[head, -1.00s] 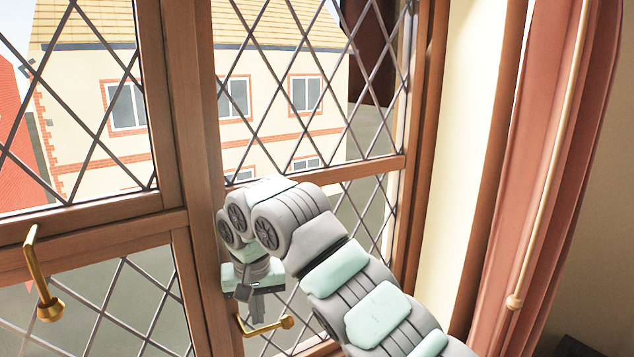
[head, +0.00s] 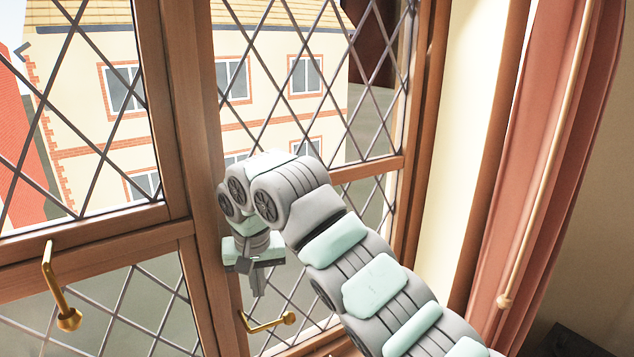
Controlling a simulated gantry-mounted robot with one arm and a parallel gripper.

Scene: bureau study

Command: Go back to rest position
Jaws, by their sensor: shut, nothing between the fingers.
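My gripper (head: 258,284) hangs from the end of my grey and pale green arm, in front of the window. It points down, and its fingers are shut with nothing held. It is just above the brass handle (head: 268,322) of the right window; in the picture there is a small gap between the fingertips and the handle. The arm comes in from the lower right and bends down at the wrist.
A second brass handle (head: 58,288) is on the left window, by the wooden frame (head: 186,130). A pink curtain (head: 552,150) with a pale rod (head: 545,150) hangs at the right. Leaded panes lie close behind my arm.

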